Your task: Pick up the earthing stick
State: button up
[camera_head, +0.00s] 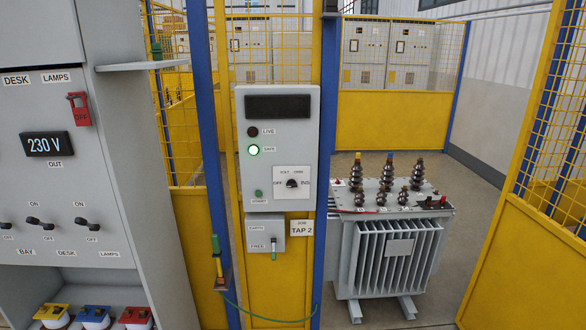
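The earthing stick (217,256) appears to be the thin upright rod with green and yellow parts on the blue post left of the control panel. Its lower end is at a small brownish holder (221,284). A green cable (262,319) hangs from near the holder and loops right to the other blue post. The upper part of the stick is thin and hard to make out. My gripper is not in view.
A grey control panel (243,140) has its green SAFE lamp lit. Below it is an EARTH box (258,228) marked FREE. A grey cabinet (60,190) reading 230 V stands close at left. A transformer (370,260) stands right, beyond the opening, near a yellow mesh gate (515,265).

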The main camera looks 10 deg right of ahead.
aim_at(217, 254)
jog(key=i+l+z, duration=0.15)
jog(key=i+l, duration=0.25)
jog(key=i+l+z, duration=0.1)
jog(key=i+l, duration=0.3)
jog(key=i+l+z, duration=0.15)
jog(key=i+l, duration=0.2)
jog(key=i, duration=0.15)
jog(key=i+l+z, duration=0.1)
jog(key=i+l, duration=0.2)
jog(key=i, duration=0.2)
jog(key=i+l+z, duration=0.15)
jog(key=i, duration=0.3)
jog(key=i+l+z, duration=0.1)
jog(key=i+l, duration=0.2)
jog(key=i, duration=0.2)
jog(key=k+l+u, duration=0.15)
jog(key=u, duration=2.85)
jog(key=i+u, duration=0.2)
jog(key=i, duration=0.35)
jog(key=i+u, duration=0.2)
jog(key=i, duration=0.4)
jog(key=i+l+u, duration=0.2)
jog(key=i, duration=0.35)
